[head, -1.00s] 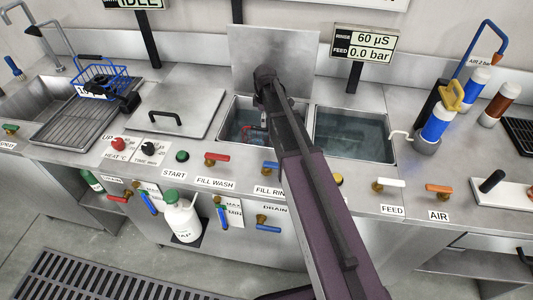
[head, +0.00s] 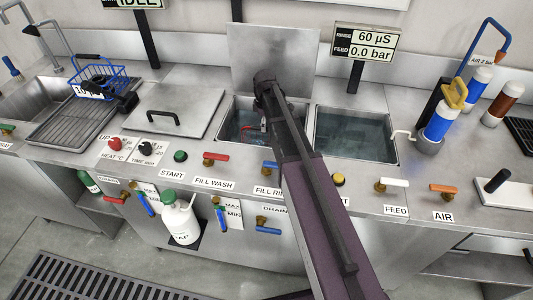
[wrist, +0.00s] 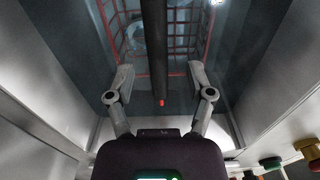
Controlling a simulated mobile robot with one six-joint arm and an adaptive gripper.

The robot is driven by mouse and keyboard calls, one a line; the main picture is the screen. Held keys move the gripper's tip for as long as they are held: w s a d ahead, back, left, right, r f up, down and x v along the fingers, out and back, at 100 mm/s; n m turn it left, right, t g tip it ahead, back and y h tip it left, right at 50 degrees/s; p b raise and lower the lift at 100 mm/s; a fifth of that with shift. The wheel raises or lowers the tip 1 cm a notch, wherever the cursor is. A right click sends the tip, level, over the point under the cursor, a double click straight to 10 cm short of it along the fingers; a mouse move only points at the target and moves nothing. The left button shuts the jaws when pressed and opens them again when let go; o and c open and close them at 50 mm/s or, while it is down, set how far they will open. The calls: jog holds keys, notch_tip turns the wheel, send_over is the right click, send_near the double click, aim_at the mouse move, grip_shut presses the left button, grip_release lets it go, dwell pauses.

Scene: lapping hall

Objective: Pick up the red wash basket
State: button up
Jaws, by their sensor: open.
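The red wash basket (wrist: 176,73) is a red wire basket down in the left open tank, seen from above in the wrist view. Only a small part of the basket (head: 247,131) shows in the head view; my arm hides the rest. A dark bar with a red end (wrist: 158,50) runs over the basket, and it looks like its handle. My gripper (wrist: 160,82) is open, with one finger on each side of the bar's line. I cannot tell whether either finger touches it. Something pale and round, unclear, shows in the basket.
The right tank (head: 352,137) is open and holds liquid. A raised lid (head: 272,55) stands behind the left tank. A closed lid with a handle (head: 172,108) lies to the left. A blue basket (head: 101,75) sits at the far left. Tank walls are close around my gripper.

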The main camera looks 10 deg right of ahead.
jog(key=shift+f+b, duration=1.35)
jog(key=shift+f, duration=0.3)
grip_shut()
